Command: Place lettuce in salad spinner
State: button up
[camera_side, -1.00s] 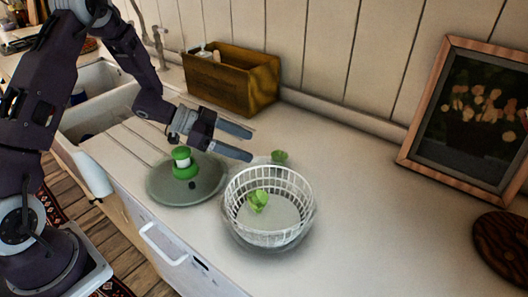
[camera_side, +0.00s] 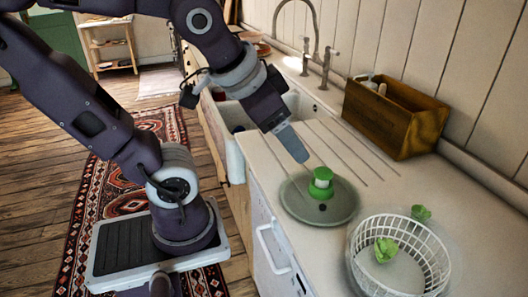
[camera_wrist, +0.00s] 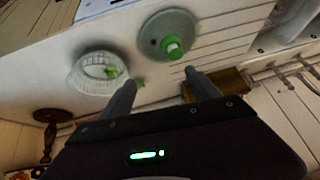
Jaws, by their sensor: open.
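The white salad spinner basket (camera_side: 441,262) stands in a clear bowl on the counter at the lower right of the side view. One green lettuce piece (camera_side: 386,250) lies inside it. A second lettuce piece (camera_side: 421,213) lies on the counter just behind the basket. The spinner's lid (camera_side: 342,207), with a green knob, lies flat to the left of the basket. My gripper (camera_side: 296,153) is open and empty above the counter, up and left of the lid. The wrist view shows both fingers (camera_wrist: 157,85) apart, with the basket (camera_wrist: 80,75) and lid (camera_wrist: 150,35) beyond them.
A wooden box (camera_side: 400,125) with items in it stands against the wall. The white sink (camera_side: 235,115) with its tap lies to the left, beside a grooved draining area. A round dark board (camera_wrist: 52,115) shows at the left of the wrist view.

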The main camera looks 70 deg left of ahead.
jog(key=shift+o, duration=0.3)
jog(key=s+d+f+g+h, duration=0.1)
jog(key=s+d, duration=0.2)
jog(key=s, duration=0.2)
jog(key=shift+s, duration=0.1)
jog(key=m+g, duration=0.4)
jog(key=m, duration=1.6)
send_over(422, 212)
jog(key=s, duration=0.2)
notch_tip(422, 212, down, 12)
jog(key=shift+f, duration=0.1)
jog(key=shift+m, duration=0.5)
jog(key=f, duration=0.3)
jog(key=w+f, duration=0.1)
jog(key=f, duration=0.1)
jog(key=w+f, duration=0.1)
jog(key=f, duration=0.2)
jog(key=shift+f, duration=0.3)
jog(key=c, duration=0.8)
